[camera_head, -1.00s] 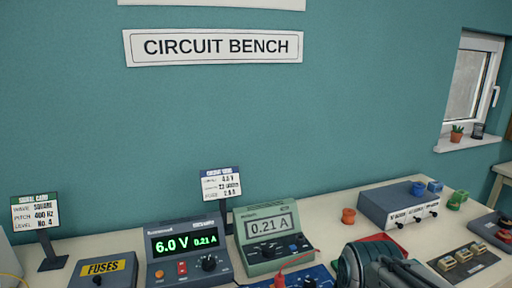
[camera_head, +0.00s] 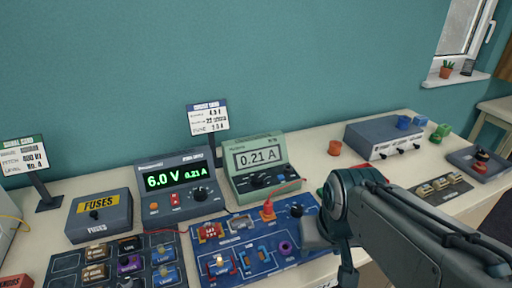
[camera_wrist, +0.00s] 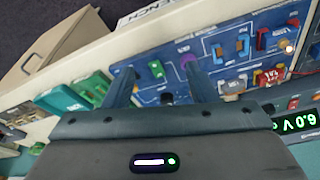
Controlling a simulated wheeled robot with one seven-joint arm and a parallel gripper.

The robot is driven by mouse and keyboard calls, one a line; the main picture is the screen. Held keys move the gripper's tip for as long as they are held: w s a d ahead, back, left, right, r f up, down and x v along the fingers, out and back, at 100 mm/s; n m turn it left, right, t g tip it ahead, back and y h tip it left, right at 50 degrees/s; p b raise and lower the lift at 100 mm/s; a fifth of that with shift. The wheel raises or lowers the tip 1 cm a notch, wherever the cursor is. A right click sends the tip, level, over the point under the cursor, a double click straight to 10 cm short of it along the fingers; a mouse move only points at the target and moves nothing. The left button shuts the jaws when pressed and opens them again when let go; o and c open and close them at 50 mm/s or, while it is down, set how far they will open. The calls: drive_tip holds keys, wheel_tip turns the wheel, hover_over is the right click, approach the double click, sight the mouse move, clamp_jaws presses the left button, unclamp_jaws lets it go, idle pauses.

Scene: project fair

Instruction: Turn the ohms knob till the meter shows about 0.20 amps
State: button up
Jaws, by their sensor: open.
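The green meter (camera_head: 262,163) stands on the bench and reads 0.21 A. In front of it lies a blue circuit board (camera_head: 237,272). A black knob (camera_head: 297,210), apparently the ohms knob, sits near the board's upper right corner. My gripper (camera_wrist: 162,78) is open above the board in the wrist view. The black knob (camera_wrist: 167,98) shows between its fingers, partly hidden by the gripper body. Nothing is held, and I cannot tell whether the fingers touch the knob. In the head view my arm hides the board's right edge.
The power supply (camera_head: 179,187) shows 6.0 V and 0.21 A, left of the meter. A second board (camera_head: 64,271) and a fuses box (camera_head: 99,216) stand left. A grey-blue box (camera_head: 383,137) stands back right.

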wheel_tip(320, 180, up, 3)
drive_tip(key=m+g+p, duration=0.1)
drive_tip(key=m+g, duration=0.2)
hover_over(297, 208)
wheel_tip(297, 208, down, 13)
drive_tip(key=shift+f, duration=0.1)
drive_tip(key=c, duration=1)
